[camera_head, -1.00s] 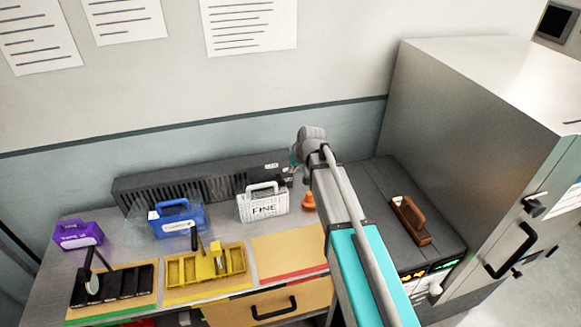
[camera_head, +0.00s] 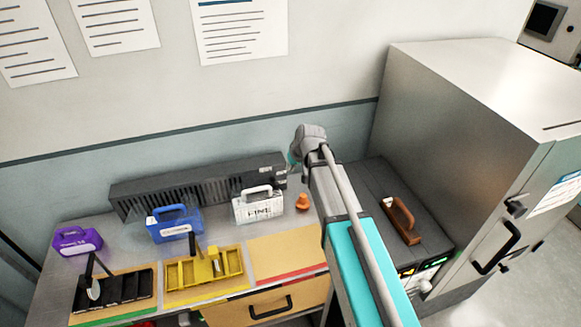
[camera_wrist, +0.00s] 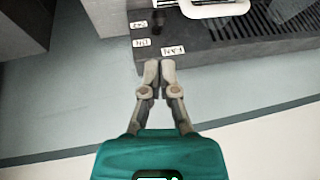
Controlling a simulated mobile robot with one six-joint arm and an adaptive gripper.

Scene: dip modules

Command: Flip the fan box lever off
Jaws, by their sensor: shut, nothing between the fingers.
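The fan box (camera_head: 150,192) is a long, dark, slatted box along the wall at the back of the bench. In the wrist view its end (camera_wrist: 205,52) carries white labels that seem to read OFF, ON and FAN. A small dark shape beside the OFF and ON labels looks like the lever (camera_wrist: 157,27); it is too dark to tell its position. My gripper (camera_wrist: 158,66) is shut and empty, its fingertips together just short of the box edge below the FAN label. In the head view my arm mostly hides the gripper, near the box's right end.
A white case (camera_head: 258,207) stands in front of the fan box, with an orange knob-like piece (camera_head: 302,202) right of it. Blue (camera_head: 178,224) and purple (camera_head: 76,241) cases stand further left. A tall grey cabinet (camera_head: 450,130) is at right.

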